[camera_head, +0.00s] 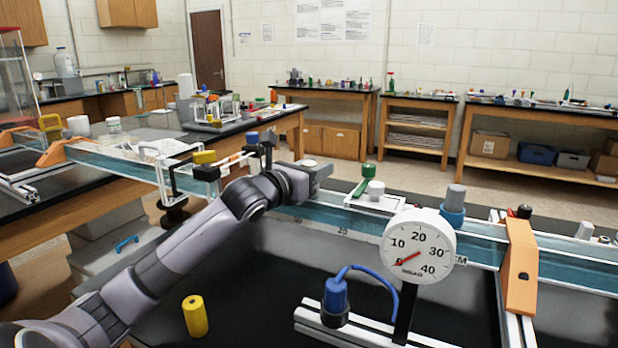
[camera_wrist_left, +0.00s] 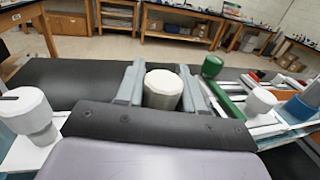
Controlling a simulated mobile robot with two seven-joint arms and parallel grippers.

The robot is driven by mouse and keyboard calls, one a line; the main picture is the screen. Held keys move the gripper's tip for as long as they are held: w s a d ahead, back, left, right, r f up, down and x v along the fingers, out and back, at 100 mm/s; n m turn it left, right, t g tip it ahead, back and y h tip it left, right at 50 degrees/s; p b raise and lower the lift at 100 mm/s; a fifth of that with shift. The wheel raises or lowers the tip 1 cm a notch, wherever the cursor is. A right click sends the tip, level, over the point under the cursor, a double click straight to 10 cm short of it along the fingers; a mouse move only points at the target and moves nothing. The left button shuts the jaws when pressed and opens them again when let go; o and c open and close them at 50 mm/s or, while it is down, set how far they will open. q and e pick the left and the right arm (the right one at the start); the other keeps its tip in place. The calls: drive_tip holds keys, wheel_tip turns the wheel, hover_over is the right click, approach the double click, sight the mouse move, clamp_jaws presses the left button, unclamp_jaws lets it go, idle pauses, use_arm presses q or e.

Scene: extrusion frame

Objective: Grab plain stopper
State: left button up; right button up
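A plain pale grey stopper (camera_wrist_left: 163,90) stands upright between the two fingers of my left gripper (camera_wrist_left: 162,84). The fingers lie close against both its sides, with no clear gap showing, so the gripper looks shut on it. In the head view my left gripper (camera_head: 318,169) reaches in at the far side of the water channel, and only the stopper's pale top (camera_head: 308,162) shows. The stopper's lower end is hidden, and I cannot tell whether it rests on anything. My right gripper is in neither view.
Further right are a blue-collared grey stopper (camera_head: 454,198) and a round dial (camera_head: 418,246). A yellow cylinder (camera_head: 195,316) stands on the black top in front.

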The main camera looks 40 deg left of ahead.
use_arm(q)
drive_tip(key=shift+c, duration=0.5)
